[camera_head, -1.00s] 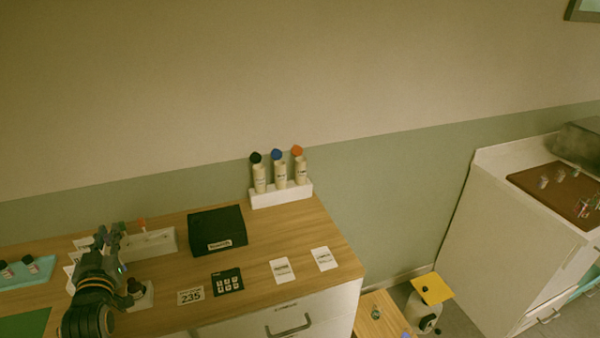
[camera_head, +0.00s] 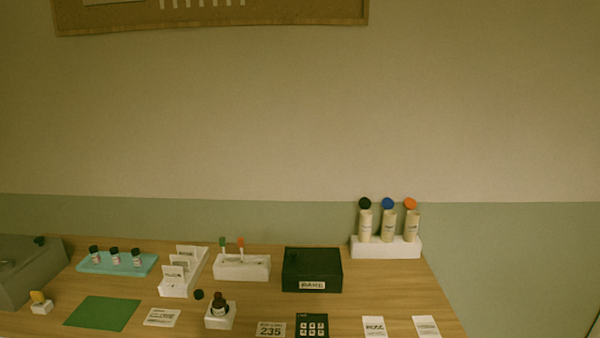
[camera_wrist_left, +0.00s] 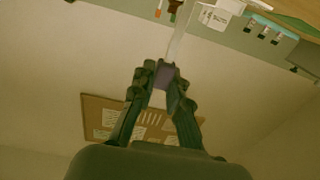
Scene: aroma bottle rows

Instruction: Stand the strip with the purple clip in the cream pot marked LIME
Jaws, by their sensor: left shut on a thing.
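My left gripper (camera_wrist_left: 164,82) shows only in the left wrist view. It is shut on the purple clip (camera_wrist_left: 165,75) of a pale, thin strip (camera_wrist_left: 180,32), which points away from the fingers toward the picture's top. In the head view, cream pots stand upright in a white holder (camera_head: 386,251) at the right back of the table. The left pot (camera_head: 365,226) has a dark green round piece above it, the middle pot (camera_head: 388,227) a blue one, the right pot (camera_head: 411,227) an orange one. Their labels are too small to read. My right gripper is in no view.
A black box (camera_head: 312,268) stands left of the pots. A white block (camera_head: 242,267) holds strips with green and orange clips. A teal tray (camera_head: 118,264) with bottles, a card rack (camera_head: 183,272) and a bottle in a white stand (camera_head: 219,317) are further left.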

